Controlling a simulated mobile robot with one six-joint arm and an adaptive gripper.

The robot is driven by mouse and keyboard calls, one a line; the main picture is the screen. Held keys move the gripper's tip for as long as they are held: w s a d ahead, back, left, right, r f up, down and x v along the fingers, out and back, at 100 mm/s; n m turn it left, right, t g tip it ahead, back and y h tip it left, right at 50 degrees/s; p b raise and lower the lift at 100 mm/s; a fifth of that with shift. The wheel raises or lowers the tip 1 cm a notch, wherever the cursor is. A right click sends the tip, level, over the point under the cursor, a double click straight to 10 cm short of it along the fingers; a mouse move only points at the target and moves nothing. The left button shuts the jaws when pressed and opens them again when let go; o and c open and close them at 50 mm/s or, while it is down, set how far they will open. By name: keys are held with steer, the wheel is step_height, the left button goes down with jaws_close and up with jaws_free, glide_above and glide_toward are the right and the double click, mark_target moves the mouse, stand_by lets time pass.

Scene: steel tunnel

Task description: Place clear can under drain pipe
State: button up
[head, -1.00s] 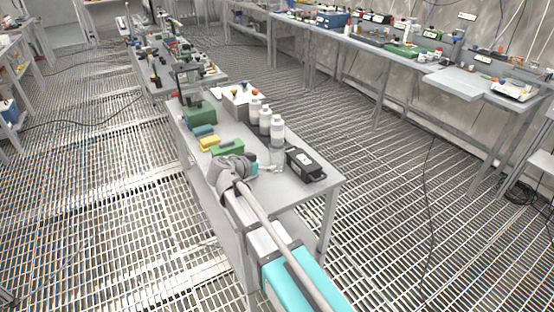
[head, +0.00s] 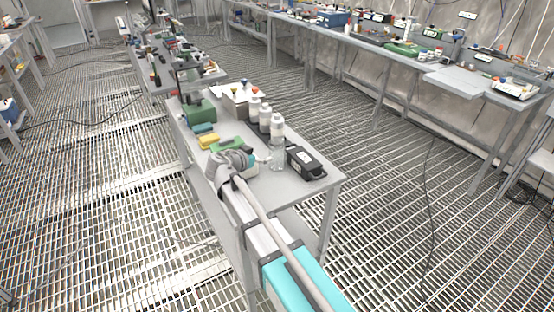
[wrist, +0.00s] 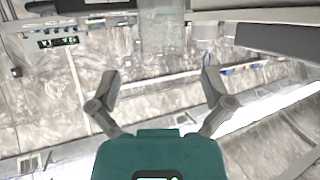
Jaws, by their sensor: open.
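The clear can (head: 277,158) stands upright near the front of the grey table, left of the black box. In the wrist view a see-through cylinder (wrist: 162,25), apparently this can, shows at the top centre, beyond my fingertips. My gripper (wrist: 160,80) is open, with its fingers spread wide and nothing between them. In the head view my gripper (head: 262,161) is small and partly hidden by my wrist, just left of the can. I cannot make out a drain pipe in either view.
Several white bottles (head: 265,118) stand behind the can. The black box (head: 305,163) is to its right. Green (head: 226,145) and yellow (head: 209,141) items lie behind my wrist. The grey table's (head: 290,191) front right corner is bare.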

mark_target(272, 151)
steer(key=shift+b+x, duration=0.65)
steer(key=shift+x, duration=1.9)
steer(key=shift+w, duration=0.1)
steer(key=shift+b+x, duration=0.85)
steer(key=shift+x, duration=1.7)
steer(key=shift+w, duration=0.1)
steer(key=c, duration=1)
steer(key=shift+c, duration=0.2)
steer(key=shift+r, duration=0.2)
